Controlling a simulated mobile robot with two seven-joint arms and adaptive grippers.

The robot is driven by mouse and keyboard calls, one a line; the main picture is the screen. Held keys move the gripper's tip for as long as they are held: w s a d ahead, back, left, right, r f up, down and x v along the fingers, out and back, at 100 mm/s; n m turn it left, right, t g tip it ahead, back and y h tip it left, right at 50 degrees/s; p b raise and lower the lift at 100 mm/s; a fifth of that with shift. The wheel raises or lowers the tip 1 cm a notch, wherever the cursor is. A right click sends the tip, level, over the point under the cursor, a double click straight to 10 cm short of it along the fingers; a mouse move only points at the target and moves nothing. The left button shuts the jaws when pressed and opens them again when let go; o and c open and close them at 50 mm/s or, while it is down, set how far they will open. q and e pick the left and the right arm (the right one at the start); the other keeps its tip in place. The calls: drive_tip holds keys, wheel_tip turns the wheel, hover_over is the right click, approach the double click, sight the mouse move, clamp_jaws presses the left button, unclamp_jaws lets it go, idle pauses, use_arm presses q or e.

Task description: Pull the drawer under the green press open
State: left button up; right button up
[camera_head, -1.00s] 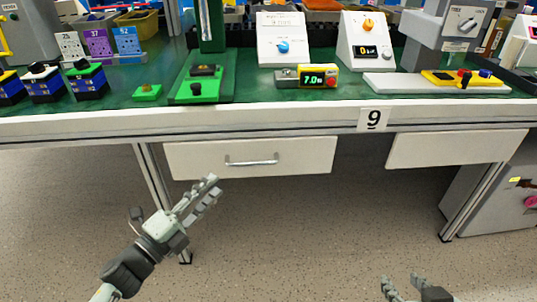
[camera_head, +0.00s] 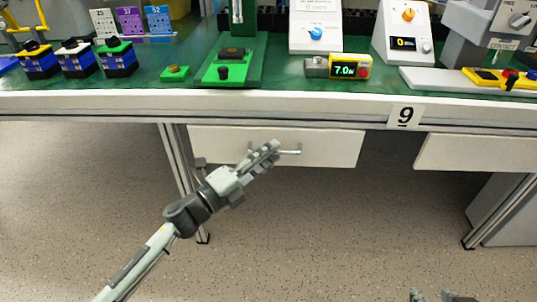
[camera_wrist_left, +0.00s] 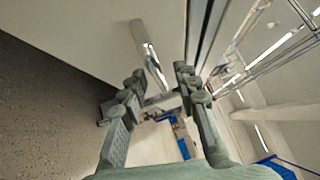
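The green press (camera_head: 233,68) stands on the bench top. Below it hangs a white drawer (camera_head: 335,147), its front in line under the bench edge. Its metal bar handle (camera_head: 292,152) is partly hidden by my left gripper (camera_head: 268,151). In the left wrist view my left gripper (camera_wrist_left: 160,82) is open, with its fingertips on either side of the line of the handle (camera_wrist_left: 151,55). The handle runs away from between the fingertips; I cannot tell whether they touch it. My right gripper (camera_head: 437,296) shows only its fingertips at the bottom edge, apart and empty.
A second white drawer front (camera_head: 475,152) hangs at the right, beyond the number 9 sign (camera_head: 405,116). A metal table leg (camera_head: 176,155) stands left of the drawer. The floor (camera_head: 330,230) in front is clear.

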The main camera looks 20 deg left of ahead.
use_arm(q)
clamp_jaws()
drive_tip(key=shift+s, duration=0.1)
use_arm(e)
drive_tip(key=shift+s, duration=0.1)
idle(0.3)
